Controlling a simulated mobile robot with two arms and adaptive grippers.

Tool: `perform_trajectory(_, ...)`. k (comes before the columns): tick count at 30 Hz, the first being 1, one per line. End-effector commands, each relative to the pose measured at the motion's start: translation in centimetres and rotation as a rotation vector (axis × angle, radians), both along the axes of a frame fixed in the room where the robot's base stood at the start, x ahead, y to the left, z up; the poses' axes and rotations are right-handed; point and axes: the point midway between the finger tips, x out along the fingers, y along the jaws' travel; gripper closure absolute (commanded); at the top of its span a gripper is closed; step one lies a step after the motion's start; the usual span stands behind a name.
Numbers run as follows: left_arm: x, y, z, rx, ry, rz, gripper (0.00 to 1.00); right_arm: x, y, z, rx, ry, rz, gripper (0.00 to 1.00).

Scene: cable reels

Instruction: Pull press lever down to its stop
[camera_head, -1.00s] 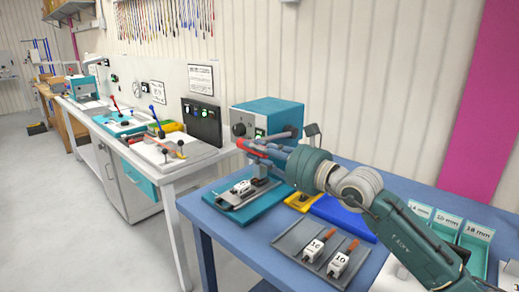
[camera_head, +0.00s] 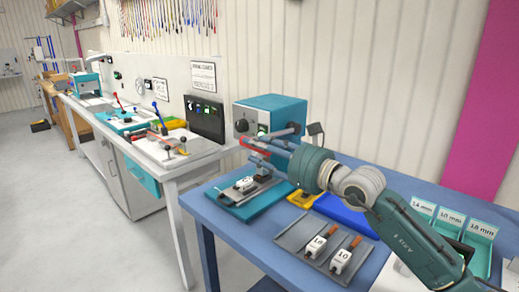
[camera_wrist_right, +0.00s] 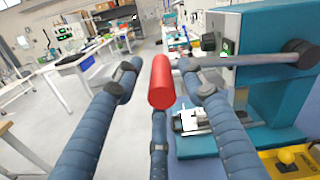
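The press (camera_head: 278,112) is a teal box with a grey front on the blue table. Its lever is a grey bar (camera_wrist_right: 255,60) running roughly level from a dark pivot to a red grip (camera_wrist_right: 160,82); the grip also shows in the head view (camera_head: 256,147). My right gripper (camera_wrist_right: 160,85) has its blue-grey fingers spread around the red grip, with gaps beside it in the wrist view. It also shows in the head view (camera_head: 262,148). Whether any finger touches the grip is unclear. My left gripper is not in view.
Below the lever, a white block labelled with a number (camera_head: 245,184) sits in a fixture on a teal base (camera_head: 262,204). A yellow tray (camera_head: 303,200), a blue mat (camera_head: 345,213) and a grey tray (camera_head: 290,240) with labelled blocks lie nearby. Teal bins (camera_head: 478,238) stand at right.

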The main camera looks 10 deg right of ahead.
Motion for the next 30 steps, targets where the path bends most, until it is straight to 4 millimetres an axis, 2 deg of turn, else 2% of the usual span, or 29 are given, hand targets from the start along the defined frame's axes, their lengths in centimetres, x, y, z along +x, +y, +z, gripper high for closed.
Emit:
perform_trajectory(5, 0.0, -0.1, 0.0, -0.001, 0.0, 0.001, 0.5, -1.4, -1.3, -0.1, -0.002, 0.001, -0.002, 0.6)
perform_trajectory(15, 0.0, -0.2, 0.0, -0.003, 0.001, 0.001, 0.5, -7.1, -5.5, -0.2, -0.004, 0.004, -0.001, 0.6)
perform_trajectory(18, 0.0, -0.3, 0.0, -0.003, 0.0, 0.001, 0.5, -8.2, -6.5, -0.2, -0.002, 0.004, 0.0, 0.6)
perform_trajectory(24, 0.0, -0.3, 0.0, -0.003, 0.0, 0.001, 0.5, -9.4, -7.2, -0.1, -0.001, 0.003, 0.002, 0.6)
perform_trajectory(30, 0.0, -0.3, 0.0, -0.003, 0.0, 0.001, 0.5, -9.5, -7.3, 0.0, 0.0, 0.001, 0.002, 0.6)
